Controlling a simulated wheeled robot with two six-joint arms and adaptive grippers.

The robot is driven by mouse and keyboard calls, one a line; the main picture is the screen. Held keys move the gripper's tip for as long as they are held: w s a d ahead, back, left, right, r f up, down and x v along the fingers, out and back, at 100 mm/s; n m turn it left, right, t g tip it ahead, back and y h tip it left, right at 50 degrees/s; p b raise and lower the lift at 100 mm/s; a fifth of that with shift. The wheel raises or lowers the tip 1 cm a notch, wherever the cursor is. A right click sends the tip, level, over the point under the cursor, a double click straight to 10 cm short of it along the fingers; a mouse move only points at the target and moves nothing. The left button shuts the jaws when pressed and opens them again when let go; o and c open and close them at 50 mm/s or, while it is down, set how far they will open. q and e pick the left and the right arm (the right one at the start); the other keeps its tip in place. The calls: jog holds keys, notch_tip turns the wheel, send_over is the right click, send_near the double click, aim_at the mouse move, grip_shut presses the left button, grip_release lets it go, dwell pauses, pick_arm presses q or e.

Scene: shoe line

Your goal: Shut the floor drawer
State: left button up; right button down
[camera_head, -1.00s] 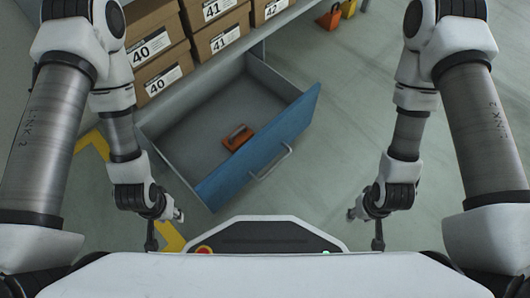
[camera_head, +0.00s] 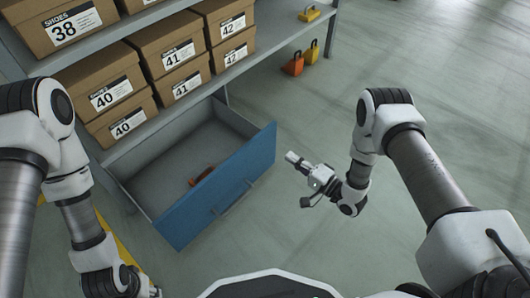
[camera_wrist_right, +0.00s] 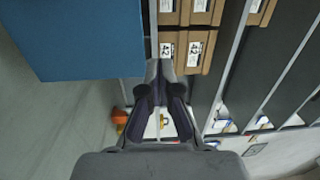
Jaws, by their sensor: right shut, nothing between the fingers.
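The floor drawer is pulled open below the shelf, with its blue front panel (camera_head: 190,218) facing the robot and a bar handle (camera_head: 232,200) on that panel. The grey inside of the drawer holds a small orange-brown object (camera_head: 201,176). My right gripper (camera_head: 292,157) is shut and empty, in the air to the right of the blue front and apart from it. In the right wrist view the shut fingers (camera_wrist_right: 160,75) point ahead, with the blue panel (camera_wrist_right: 85,40) at upper left. My left gripper (camera_head: 154,292) is partly cut off at the bottom edge; its fingers are unclear.
Shoe boxes (camera_head: 175,54) stand in stacks on the shelf above the drawer. Orange and yellow padlock-like items (camera_head: 293,65) sit on the floor by the shelf's far end. A yellow floor line (camera_head: 118,240) runs at lower left. The floor at right is clear.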

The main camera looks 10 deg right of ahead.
aim_at(256, 141)
jog(key=shift+m+h, duration=0.3)
jog(key=w+a+f+b, duration=0.1)
jog(key=w+a+b, duration=0.1)
jog(key=w, duration=0.1)
jog(key=w+a+f+b, duration=0.1)
jog(key=w+a+b, duration=0.1)
jog(key=w+a, duration=0.1)
jog(key=w+a+f+b, duration=0.1)
jog(key=w+a+b, duration=0.1)
jog(key=w, duration=0.1)
jog(key=shift+a+f+b, duration=0.1)
jog(key=shift+a+b, duration=0.05)
jog(key=shift+b, duration=0.2)
jog(key=shift+w+a, duration=0.1)
jog(key=shift+w, duration=0.1)
jog(key=shift+a, duration=0.1)
